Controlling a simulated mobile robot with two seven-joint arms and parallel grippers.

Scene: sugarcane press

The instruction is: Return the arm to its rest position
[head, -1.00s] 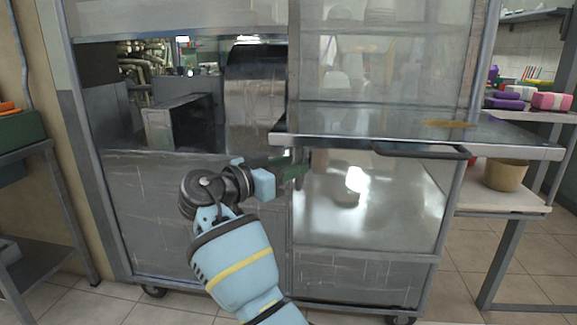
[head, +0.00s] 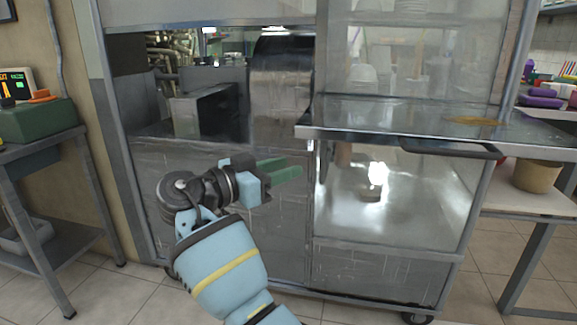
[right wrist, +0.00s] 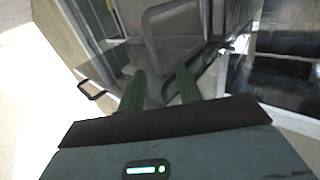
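My right arm rises from the bottom of the head view, light blue with a yellow band. Its right gripper (head: 286,170) has green fingers that point right, in front of the lower metal panel of the sugarcane press cabinet (head: 220,225). In the right wrist view the two green fingers of the right gripper (right wrist: 160,78) stand apart with nothing between them. The cabinet also shows beyond them there. Whether the fingers clear the cabinet by much is hard to tell. My left gripper is in neither view.
A metal shelf (head: 400,125) with a handle (head: 450,149) juts out right of the gripper. A side table (head: 60,138) with a green device (head: 40,120) stands at left. At right a bowl (head: 537,175) sits on a low shelf. Tiled floor is open in front.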

